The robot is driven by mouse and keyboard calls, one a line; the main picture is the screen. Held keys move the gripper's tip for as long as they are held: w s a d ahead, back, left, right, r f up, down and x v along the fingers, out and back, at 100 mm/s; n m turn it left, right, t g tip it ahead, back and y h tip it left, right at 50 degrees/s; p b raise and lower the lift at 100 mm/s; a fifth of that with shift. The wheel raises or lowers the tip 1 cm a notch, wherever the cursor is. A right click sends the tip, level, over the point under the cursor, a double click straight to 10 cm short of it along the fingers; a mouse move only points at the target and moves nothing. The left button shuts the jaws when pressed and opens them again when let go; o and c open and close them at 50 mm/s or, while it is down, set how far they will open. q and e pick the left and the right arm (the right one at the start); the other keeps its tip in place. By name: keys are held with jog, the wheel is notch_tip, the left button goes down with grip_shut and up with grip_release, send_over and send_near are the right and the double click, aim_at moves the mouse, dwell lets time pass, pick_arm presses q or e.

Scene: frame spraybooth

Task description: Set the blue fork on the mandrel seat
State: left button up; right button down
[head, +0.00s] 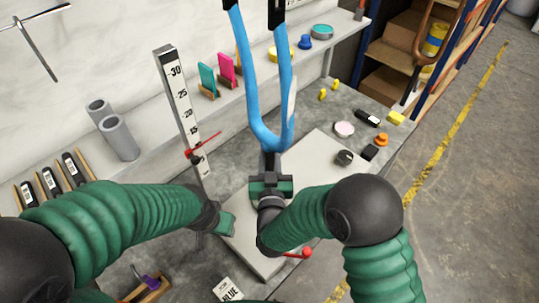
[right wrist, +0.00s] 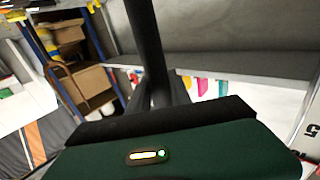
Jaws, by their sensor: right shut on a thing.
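The blue fork (head: 263,134) stands upside down in the head view, its two legs rising to black tips and its crown low. My right gripper (head: 270,184) is shut on the fork's short dark stem below the crown. In the right wrist view a dark upright bar (right wrist: 147,45) rises beyond the green gripper body; I cannot tell which part it is. My left gripper (head: 226,222) is to the left of the right one, apart from the fork; its fingers are not clear. I cannot pick out the mandrel seat; my right gripper and arm cover part of the pale board (head: 318,158).
A height scale (head: 178,95) with a red pointer stands left of the fork. A dark knob (head: 345,158), a pink disc (head: 344,129) and small orange and yellow pieces lie at the right. A red-tipped lever (head: 306,252) is near my right arm. Grey tubes (head: 119,138) stand at the left.

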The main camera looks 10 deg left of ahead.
pick_arm(q)
jog(key=shift+b+x, duration=0.85)
jog(key=shift+x, duration=0.05)
pick_arm(e)
jog(key=shift+f, duration=1.05)
jog(key=c, duration=1.1)
grip_release()
pick_arm(q)
jog(key=shift+s, duration=0.25)
pick_arm(e)
jog(key=shift+f, duration=0.15)
